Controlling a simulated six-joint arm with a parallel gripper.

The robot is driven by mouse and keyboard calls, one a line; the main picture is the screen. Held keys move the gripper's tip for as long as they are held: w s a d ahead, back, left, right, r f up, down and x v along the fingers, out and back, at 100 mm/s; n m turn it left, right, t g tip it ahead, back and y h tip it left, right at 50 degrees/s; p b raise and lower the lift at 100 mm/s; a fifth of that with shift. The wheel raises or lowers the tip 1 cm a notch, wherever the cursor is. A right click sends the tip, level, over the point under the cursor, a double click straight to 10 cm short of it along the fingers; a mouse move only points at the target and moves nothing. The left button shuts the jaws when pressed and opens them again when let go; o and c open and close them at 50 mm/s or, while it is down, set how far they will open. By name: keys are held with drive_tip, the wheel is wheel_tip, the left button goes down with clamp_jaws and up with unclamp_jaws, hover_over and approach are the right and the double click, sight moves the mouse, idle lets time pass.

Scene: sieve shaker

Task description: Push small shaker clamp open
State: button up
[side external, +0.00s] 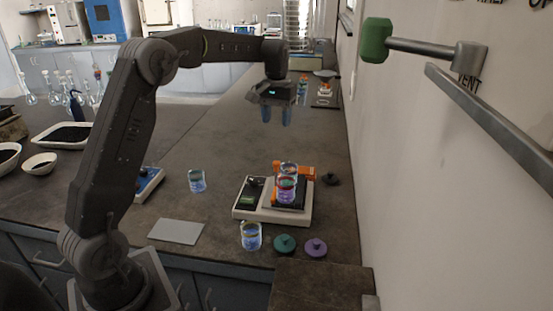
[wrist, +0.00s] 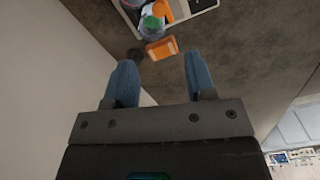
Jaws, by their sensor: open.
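The small shaker (side external: 243,213) is a white-based unit with a dark platform on the bench. Clear containers with coloured contents (side external: 287,186) stand stacked on its platform. An orange clamp part (side external: 307,172) shows behind and to the right of them. In the wrist view an orange piece (wrist: 161,48) lies beyond my fingertips, beside the shaker's pale base (wrist: 202,5). Whether the clamp is open or closed cannot be told. My gripper (side external: 276,117) is open and empty, high above the bench behind the shaker. Its two blue fingers also show in the wrist view (wrist: 159,70).
A glass beaker (side external: 250,237), a green lid (side external: 285,243) and a purple lid (side external: 316,247) lie in front of the shaker. Another beaker (side external: 197,181) stands left. A dark knob-like object (side external: 332,179) sits right, near the wall.

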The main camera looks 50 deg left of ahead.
sight(276, 162)
wheel_tip(276, 162, down, 13)
drive_tip(key=shift+f, duration=0.1)
idle(0.3)
drive_tip(key=shift+c, duration=0.3)
clamp_jaws()
